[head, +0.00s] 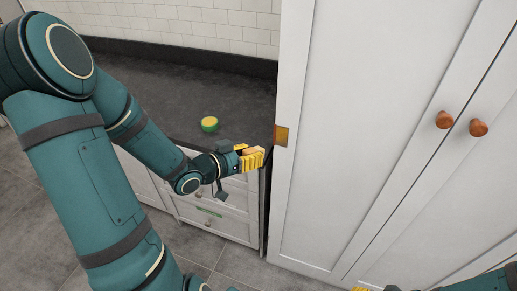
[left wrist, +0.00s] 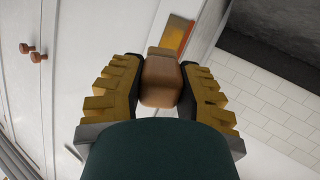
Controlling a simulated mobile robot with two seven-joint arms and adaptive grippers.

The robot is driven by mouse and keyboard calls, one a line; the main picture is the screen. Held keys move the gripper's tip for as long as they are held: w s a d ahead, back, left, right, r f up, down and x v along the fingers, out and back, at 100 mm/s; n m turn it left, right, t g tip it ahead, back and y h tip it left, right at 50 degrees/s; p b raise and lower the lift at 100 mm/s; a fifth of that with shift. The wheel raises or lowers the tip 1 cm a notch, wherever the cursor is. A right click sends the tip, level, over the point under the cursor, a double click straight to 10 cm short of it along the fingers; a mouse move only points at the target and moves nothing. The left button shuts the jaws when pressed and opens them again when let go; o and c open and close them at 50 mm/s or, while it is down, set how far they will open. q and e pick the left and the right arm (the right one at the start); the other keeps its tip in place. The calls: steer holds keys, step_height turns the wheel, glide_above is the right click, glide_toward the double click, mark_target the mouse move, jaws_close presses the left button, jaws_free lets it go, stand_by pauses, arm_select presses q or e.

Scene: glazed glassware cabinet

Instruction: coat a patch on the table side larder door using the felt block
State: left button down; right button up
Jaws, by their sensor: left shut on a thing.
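My left gripper (head: 252,158) is shut on a brown felt block (left wrist: 160,82), held between its yellow ribbed fingers in the left wrist view (left wrist: 161,95). The table side larder door (head: 375,60) is a white panel in the head view. An orange-yellow patch (head: 282,136) lies on its left edge strip. The patch also shows in the left wrist view (left wrist: 177,34), just beyond the block. In the head view the gripper is left of and slightly below the patch. Whether the block touches the door cannot be told. Only a yellow bit of my right gripper (head: 361,289) shows at the bottom edge.
A small round green dish with a yellow-orange top (head: 209,124) stands on the dark countertop (head: 150,95). White drawers (head: 220,222) are below it. Two round brown knobs (head: 444,120) (head: 478,128) stick out from the larder doors. A white tiled wall (head: 185,25) is behind.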

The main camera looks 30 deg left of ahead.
stand_by(0.3)
arm_select(q)
steer(key=w+a+f, duration=0.1)
steer(key=w+f, duration=0.2)
steer(key=w, duration=0.5)
steer(key=shift+a+f+p, duration=0.35)
steer(key=shift+a+p, duration=0.05)
steer(key=shift+p, duration=0.05)
arm_select(e)
steer(key=shift+w+d+r, duration=0.2)
steer(key=shift+w+r, duration=0.4)
steer(key=shift+w, duration=0.05)
arm_select(q)
steer(key=shift+w+a, duration=0.25)
steer(key=shift+w, duration=0.6)
